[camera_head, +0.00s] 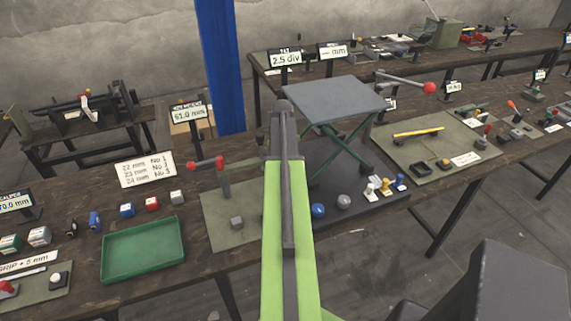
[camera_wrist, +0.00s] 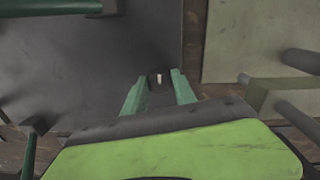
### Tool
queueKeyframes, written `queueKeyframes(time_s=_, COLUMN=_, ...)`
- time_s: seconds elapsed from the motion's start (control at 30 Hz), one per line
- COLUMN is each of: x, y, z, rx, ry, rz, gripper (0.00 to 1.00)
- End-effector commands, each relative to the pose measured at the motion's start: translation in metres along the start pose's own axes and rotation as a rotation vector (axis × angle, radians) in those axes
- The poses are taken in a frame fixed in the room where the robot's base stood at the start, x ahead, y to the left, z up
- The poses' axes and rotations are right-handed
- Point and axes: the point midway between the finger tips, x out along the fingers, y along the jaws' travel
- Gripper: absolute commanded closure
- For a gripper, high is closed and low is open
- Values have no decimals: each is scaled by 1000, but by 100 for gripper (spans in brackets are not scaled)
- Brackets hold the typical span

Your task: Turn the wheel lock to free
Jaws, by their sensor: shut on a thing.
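My gripper (camera_wrist: 158,82) shows in the wrist view as two green fingers, one on each side of a small dark round knob with a white mark (camera_wrist: 159,78). They are shut on this knob, which I take for the wheel lock. Its lower part is hidden, and I cannot tell which setting it is at. In the head view a lift table with a grey top (camera_head: 332,98) and green crossed legs (camera_head: 343,150) stands just beyond my arm. My arm hides the gripper and the knob there.
A dark mat (camera_wrist: 90,65) lies under the gripper. An olive mat (camera_wrist: 255,40) with grey cylindrical parts (camera_wrist: 298,62) lies to the right. Green bars (camera_wrist: 50,8) are close at upper left. In the head view, a red-knobbed lever (camera_head: 428,88) and a green tray (camera_head: 142,250) flank my arm.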

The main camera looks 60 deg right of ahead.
Motion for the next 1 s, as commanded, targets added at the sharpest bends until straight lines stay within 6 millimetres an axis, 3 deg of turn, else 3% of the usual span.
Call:
queueKeyframes(time_s=0.3, x=1, y=1, z=4, rx=1, ry=-9, rz=1, gripper=100)
queueKeyframes(time_s=0.33, x=1, y=1, z=4, rx=1, ry=-9, rz=1, gripper=65)
queueKeyframes(time_s=0.5, x=0, y=1, z=2, rx=1, ry=-6, rz=0, gripper=46)
queueKeyframes(time_s=0.83, x=-3, y=0, z=1, rx=0, ry=-3, rz=0, gripper=46)
queueKeyframes(time_s=1.0, x=-23, y=1, z=1, rx=0, ry=-3, rz=0, gripper=46)
